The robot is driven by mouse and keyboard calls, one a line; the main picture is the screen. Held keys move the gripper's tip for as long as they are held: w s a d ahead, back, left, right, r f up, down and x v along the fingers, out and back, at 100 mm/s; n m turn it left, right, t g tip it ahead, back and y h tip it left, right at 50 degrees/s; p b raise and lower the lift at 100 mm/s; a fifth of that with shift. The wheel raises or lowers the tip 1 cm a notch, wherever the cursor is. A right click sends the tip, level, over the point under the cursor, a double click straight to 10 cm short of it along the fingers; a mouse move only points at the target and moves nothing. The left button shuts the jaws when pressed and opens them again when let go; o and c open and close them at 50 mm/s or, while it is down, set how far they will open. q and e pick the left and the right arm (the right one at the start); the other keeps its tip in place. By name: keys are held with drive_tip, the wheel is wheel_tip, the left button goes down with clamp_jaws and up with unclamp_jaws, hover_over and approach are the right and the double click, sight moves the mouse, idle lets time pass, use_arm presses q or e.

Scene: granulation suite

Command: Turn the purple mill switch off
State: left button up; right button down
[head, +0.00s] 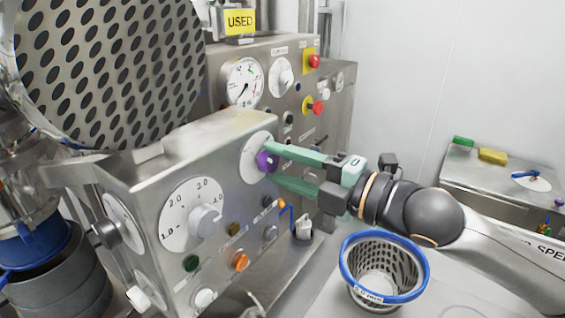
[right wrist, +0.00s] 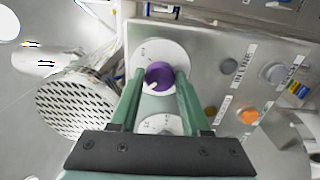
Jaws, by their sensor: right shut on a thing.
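The purple mill switch (head: 267,161) is a round knob on a pale round dial plate (head: 251,150) on the front of a steel control box. In the right wrist view the purple knob (right wrist: 159,76) has a white mark that points to the lower left. My right gripper (head: 272,164) reaches in from the right with its green fingers around the knob, one on each side. In the right wrist view the fingers (right wrist: 159,82) are shut on the knob. Their tips hide part of its edge in the head view. My left gripper is not in view.
A larger numbered dial with a grey knob (head: 205,220) is left of the switch. Several buttons, one orange (head: 240,262), sit below. A blue-rimmed perforated basket (head: 384,270) stands below my right arm. A large perforated disc (head: 105,70) fills the upper left.

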drive_tip(key=shift+c, duration=1.8)
unclamp_jaws()
drive_tip(key=shift+d, duration=0.1)
drive_tip(key=v, duration=1.2)
drive_tip(key=shift+s+b, duration=0.2)
drive_tip(key=shift+b, duration=0.25)
drive_tip(key=shift+d, duration=0.1)
